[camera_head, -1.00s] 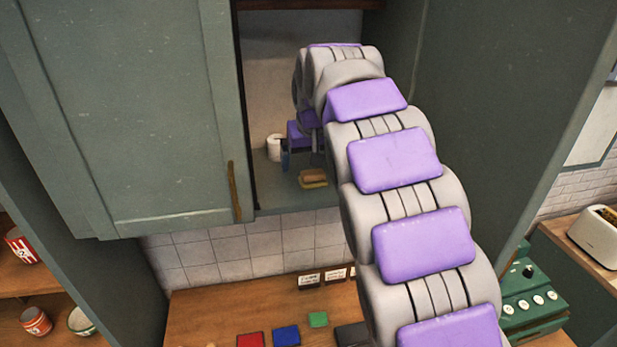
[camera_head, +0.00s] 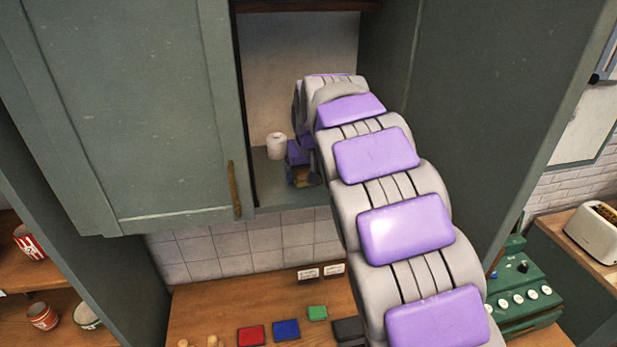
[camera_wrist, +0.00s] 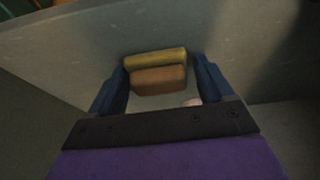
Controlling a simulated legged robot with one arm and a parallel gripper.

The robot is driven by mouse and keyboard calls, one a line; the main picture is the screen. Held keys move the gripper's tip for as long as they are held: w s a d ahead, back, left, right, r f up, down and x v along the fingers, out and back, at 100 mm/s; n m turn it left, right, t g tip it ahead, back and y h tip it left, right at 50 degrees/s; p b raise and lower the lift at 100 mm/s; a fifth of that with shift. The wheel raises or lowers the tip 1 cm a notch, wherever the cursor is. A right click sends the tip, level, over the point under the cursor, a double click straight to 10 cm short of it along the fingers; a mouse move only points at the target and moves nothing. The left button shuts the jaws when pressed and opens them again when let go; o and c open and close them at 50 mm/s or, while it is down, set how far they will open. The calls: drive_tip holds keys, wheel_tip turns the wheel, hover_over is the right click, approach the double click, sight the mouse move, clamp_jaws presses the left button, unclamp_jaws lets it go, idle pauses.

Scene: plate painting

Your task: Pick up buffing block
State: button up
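Two small blocks sit on the cabinet floor in the wrist view: an orange-brown block (camera_wrist: 158,80) and a yellow block (camera_wrist: 155,59) just beyond it. I cannot tell for sure which is the buffing block. My gripper (camera_wrist: 162,78) is open, with its blue fingers on either side of the blocks. The fingers do not visibly close on them. In the head view my gripper (camera_head: 302,178) is low inside the cabinet, and the orange-brown block (camera_head: 303,175) shows partly behind it. My arm hides much of this area.
A white paper roll (camera_head: 277,146) stands in the cabinet, left of my gripper. The cabinet door (camera_head: 135,120) stands at the left and a green side panel (camera_head: 470,110) at the right. Below, the counter (camera_head: 215,305) carries red, blue and green blocks.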

drive_tip(key=shift+w, duration=0.1)
drive_tip(key=shift+c, duration=1.4)
drive_tip(key=shift+w+d, duration=0.25)
drive_tip(key=shift+d, duration=0.65)
drive_tip(key=c, duration=0.5)
drive_tip(key=shift+a, duration=0.1)
